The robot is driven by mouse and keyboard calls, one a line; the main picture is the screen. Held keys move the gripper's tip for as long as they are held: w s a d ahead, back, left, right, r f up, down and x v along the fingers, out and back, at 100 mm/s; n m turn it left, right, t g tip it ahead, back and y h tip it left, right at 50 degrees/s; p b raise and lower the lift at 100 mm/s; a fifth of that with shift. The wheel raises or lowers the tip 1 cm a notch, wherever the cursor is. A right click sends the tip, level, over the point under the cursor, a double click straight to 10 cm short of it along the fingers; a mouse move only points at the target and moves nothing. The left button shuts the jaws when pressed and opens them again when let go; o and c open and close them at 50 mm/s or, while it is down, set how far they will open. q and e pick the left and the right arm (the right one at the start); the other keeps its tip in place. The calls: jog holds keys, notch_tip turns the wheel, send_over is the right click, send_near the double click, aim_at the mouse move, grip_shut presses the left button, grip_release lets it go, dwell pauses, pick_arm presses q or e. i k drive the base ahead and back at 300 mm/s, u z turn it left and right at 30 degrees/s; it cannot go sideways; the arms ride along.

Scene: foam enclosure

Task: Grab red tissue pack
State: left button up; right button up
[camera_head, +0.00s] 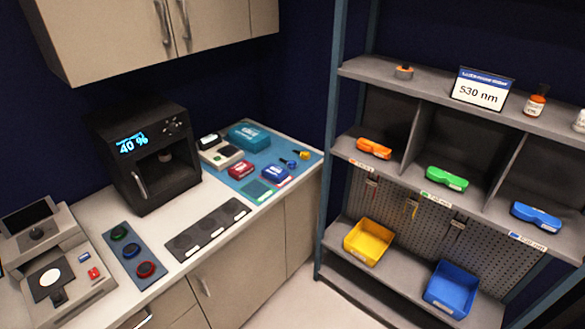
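A small red pack (240,169) with a pale label on its front lies on the light-blue mat (236,183) at the far end of the counter. It looks like the red tissue pack, though it is small in view. A similar blue pack (275,174) lies to its right, apart from it. Neither of my grippers is in view, and nothing touches the red pack.
A teal case (249,137) and a pale device (221,153) stand behind the red pack. A dark strip (206,228) and a black machine (146,152) are to the left. Cabinets (150,30) hang above the counter. A shelf (440,185) with coloured cases and bins stands right.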

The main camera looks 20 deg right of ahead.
aim_at(244, 167)
jog(key=u, duration=0.05)
jog(key=i, duration=1)
jog(key=u, duration=0.3)
